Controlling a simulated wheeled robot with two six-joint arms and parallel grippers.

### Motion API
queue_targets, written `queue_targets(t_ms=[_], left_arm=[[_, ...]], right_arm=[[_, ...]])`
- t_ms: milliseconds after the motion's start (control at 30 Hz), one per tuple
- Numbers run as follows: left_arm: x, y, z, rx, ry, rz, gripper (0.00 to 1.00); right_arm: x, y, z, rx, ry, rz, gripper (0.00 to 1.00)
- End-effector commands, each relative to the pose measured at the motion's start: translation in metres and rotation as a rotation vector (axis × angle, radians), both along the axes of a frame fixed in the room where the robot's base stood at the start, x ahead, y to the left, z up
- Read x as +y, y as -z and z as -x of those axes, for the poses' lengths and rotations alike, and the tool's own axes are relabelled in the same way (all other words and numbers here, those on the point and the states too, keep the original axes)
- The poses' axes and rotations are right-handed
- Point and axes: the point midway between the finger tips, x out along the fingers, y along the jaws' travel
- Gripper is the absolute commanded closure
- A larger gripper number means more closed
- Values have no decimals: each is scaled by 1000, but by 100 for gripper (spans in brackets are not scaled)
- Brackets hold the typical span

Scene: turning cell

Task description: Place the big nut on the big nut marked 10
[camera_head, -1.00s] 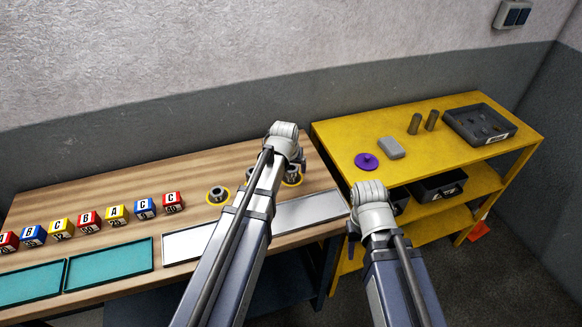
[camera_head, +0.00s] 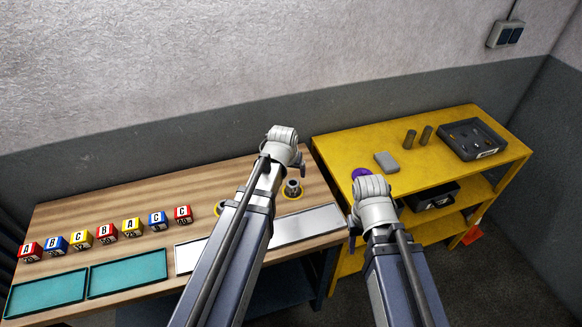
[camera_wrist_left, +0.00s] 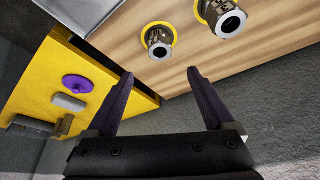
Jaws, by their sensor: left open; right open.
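A dark metal nut (camera_head: 293,187) stands in a yellow ring on the wooden bench, right of my left arm. The left wrist view shows two metal nuts, one nut (camera_wrist_left: 158,41) in a yellow ring near the bench edge and another nut (camera_wrist_left: 226,19) cut by the top edge. I cannot read any marking 10. My left gripper (camera_wrist_left: 162,74) is open and empty, with the nuts beyond its fingertips. My right gripper (camera_head: 352,240) is open in front of the yellow shelf.
Lettered blocks (camera_head: 108,230) stand in a row on the bench behind teal trays (camera_head: 127,273). A pale tray (camera_head: 308,225) lies at the bench front. The yellow shelf (camera_head: 440,165) bears a purple disc (camera_head: 361,172), a grey block, two cylinders and a dark tray (camera_head: 470,140).

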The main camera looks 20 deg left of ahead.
Motion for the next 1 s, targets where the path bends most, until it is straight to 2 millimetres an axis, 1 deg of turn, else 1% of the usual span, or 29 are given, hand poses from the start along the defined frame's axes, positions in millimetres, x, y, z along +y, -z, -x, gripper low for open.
queue_targets(t_ms=[33,200,267,333,367,400,467,500,600,700,800,833,1000], left_arm=[[0,-8,3,0,0,0,13],[-1,-10,4,0,0,0,13],[-5,-9,8,8,8,-2,13],[-21,-6,23,43,42,-9,13],[-31,-4,33,68,65,-13,13],[-47,-1,50,108,102,-24,13],[-71,2,80,176,163,-43,13],[-84,4,99,220,201,-58,13],[-109,7,142,319,283,-96,13],[-122,7,173,389,339,-129,13],[-128,6,189,428,369,-148,13],[-129,6,191,434,373,-151,13],[-129,6,192,440,375,-153,13]], right_arm=[[0,-8,0,0,1,0,50],[0,-10,0,0,2,-1,50],[0,-9,0,0,2,-1,50],[0,-9,0,0,2,-1,50],[0,-9,0,0,2,-1,50],[0,-9,0,0,2,-1,50],[0,-9,0,0,2,-1,50],[0,-9,0,0,2,-1,50],[0,-9,0,0,2,-1,50],[0,-9,0,0,2,-1,50],[0,-9,0,0,2,-1,50],[0,-9,0,0,2,-1,50],[0,-9,0,0,2,-1,50]])
